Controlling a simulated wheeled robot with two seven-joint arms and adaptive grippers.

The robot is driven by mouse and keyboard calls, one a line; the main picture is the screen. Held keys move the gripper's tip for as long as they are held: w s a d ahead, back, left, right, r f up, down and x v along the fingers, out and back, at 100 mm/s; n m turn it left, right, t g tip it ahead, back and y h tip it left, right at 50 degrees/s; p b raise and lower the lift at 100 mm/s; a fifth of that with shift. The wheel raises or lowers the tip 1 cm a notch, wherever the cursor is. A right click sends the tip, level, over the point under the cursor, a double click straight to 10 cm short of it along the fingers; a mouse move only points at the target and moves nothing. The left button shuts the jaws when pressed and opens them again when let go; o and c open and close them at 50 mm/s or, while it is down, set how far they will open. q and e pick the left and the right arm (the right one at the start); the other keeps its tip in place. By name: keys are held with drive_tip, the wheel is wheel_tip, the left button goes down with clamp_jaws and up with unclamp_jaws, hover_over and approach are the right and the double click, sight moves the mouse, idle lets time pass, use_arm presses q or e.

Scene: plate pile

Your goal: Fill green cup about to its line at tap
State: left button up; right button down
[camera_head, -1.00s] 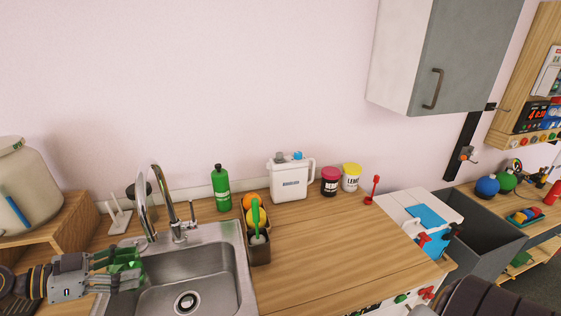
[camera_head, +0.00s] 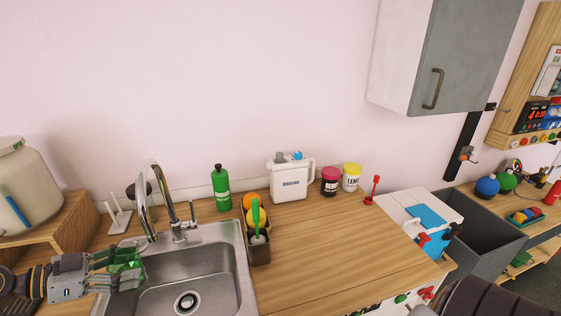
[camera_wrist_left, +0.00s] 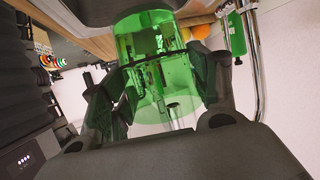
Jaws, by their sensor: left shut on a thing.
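My left gripper (camera_head: 124,268) is shut on the clear green cup (camera_head: 122,255) at the left side of the sink, close to the spout. The cup also shows between the fingers in the left wrist view (camera_wrist_left: 145,38). I cannot tell whether water runs. The sink (camera_head: 215,282) is steel. My right gripper is not in view.
A green bottle (camera_head: 220,190) and a caddy (camera_head: 259,252) with a green brush stand by the sink. A white jug (camera_head: 289,184) and two jars stand along the wall. A wooden shelf (camera_head: 65,225) bears a big container (camera_head: 28,190) at the left. The counter's middle is clear.

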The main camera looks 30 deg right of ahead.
use_arm(q)
drive_tip(key=shift+r, duration=0.1)
idle(0.6)
drive_tip(key=shift+r, duration=2.9)
